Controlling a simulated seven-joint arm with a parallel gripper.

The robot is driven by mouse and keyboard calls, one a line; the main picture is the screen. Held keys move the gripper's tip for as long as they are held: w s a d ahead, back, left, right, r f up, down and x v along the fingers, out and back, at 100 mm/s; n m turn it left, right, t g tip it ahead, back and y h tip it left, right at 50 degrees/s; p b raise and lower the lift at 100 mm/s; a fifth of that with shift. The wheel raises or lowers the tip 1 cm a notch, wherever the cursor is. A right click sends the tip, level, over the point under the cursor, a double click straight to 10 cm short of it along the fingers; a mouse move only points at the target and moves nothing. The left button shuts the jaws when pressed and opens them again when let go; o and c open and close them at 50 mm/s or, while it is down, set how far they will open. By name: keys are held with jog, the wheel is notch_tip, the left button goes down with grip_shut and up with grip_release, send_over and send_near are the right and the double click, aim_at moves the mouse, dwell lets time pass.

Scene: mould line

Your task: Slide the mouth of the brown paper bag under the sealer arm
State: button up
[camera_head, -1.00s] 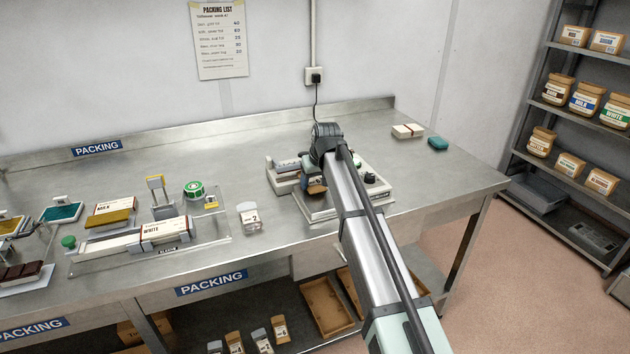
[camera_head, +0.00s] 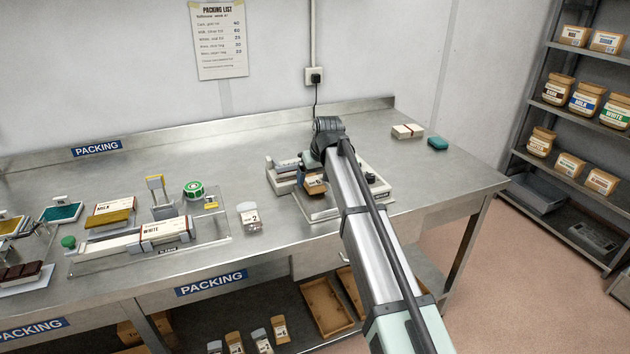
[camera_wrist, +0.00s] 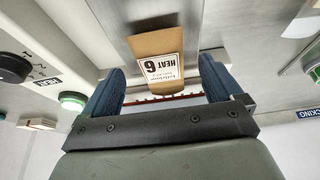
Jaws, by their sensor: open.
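The brown paper bag (camera_head: 315,184) lies on the sealer's front part, its white label facing up. In the wrist view the bag (camera_wrist: 150,42) shows between my fingers, with clear gaps on both sides. My gripper (camera_wrist: 160,75) is open and holds nothing. In the head view my arm hides most of the gripper. The sealer (camera_head: 320,213) is a pale machine with a dark knob and a green button. A thin reddish strip (camera_wrist: 165,98) crosses behind the bag's near end. Whether the bag's mouth is under the sealer arm, I cannot tell.
A small clear bag (camera_head: 249,217) stands left of the sealer. A pale box (camera_head: 407,131) and a teal item (camera_head: 438,143) lie at the back right. The bench between them and the sealer is clear.

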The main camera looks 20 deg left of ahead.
jog(key=v, duration=1.1)
jog(key=shift+r, duration=0.2)
